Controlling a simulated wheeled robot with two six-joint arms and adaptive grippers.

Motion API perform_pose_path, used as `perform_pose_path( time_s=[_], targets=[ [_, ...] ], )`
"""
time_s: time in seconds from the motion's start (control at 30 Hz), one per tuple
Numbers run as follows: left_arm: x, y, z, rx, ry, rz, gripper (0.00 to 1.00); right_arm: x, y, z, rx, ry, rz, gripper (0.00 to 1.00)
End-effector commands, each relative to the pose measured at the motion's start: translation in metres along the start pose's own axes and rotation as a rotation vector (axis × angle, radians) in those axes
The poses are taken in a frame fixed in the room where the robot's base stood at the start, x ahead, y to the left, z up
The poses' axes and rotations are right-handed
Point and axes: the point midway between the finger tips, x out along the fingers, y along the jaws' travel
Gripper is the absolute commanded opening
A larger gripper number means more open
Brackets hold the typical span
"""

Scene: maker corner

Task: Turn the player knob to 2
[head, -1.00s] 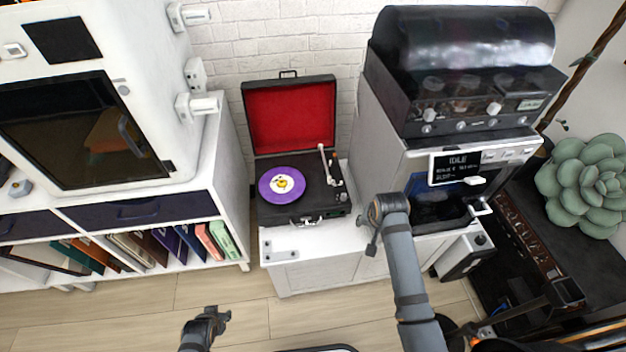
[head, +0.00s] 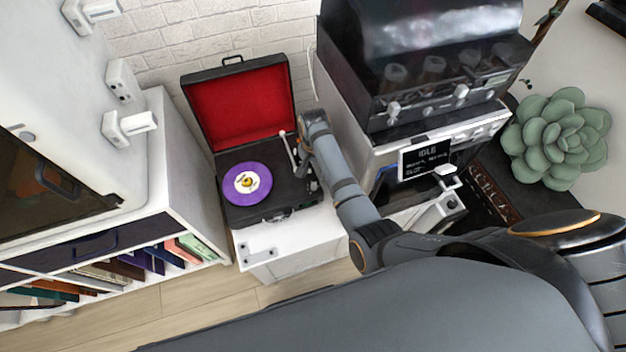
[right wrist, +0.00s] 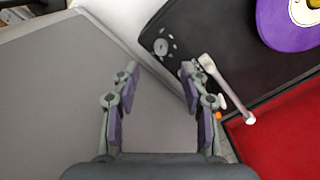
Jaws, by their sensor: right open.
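The record player (head: 248,210) is an open black case with a red-lined lid and a purple record (head: 247,184). It stands on a white cabinet. In the right wrist view, a small round dial with white marks (right wrist: 163,45) shows on the black deck; it looks like the knob, but its setting is too small to read. A pale tonearm (right wrist: 226,86) is beside the right finger. My right gripper (right wrist: 157,85) is open and empty, at the deck's edge with the dial beyond its fingertips. In the head view, my right wrist covers the deck's right side. My left gripper is out of view.
A black-topped machine with knobs and a screen reading IDLE (head: 424,158) stands close to the right of my right arm. A white shelf unit with books (head: 165,255) is at the left. A green succulent (head: 556,140) is at the far right.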

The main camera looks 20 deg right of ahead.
Motion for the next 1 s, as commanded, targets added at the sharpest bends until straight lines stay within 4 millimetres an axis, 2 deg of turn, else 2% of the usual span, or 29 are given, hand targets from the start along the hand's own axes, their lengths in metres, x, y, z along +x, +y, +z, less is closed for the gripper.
perform_pose_path(
  time_s=[0.1,0.33,0.5,0.73,1.0],
  targets=[
    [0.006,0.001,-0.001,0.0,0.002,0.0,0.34,0.03,0.001,0.0,-0.001,-0.002,0.003,0.45],
    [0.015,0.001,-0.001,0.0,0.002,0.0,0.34,0.07,0.0,0.0,-0.001,0.0,0.001,0.45],
    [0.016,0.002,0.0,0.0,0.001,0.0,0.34,0.08,0.0,-0.001,0.0,0.001,0.0,0.45],
    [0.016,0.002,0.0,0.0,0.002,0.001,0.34,0.08,0.0,0.0,0.0,0.001,-0.001,0.45],
    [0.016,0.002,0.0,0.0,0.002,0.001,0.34,0.08,0.0,0.0,-0.001,0.001,-0.001,0.09]
  ],
)
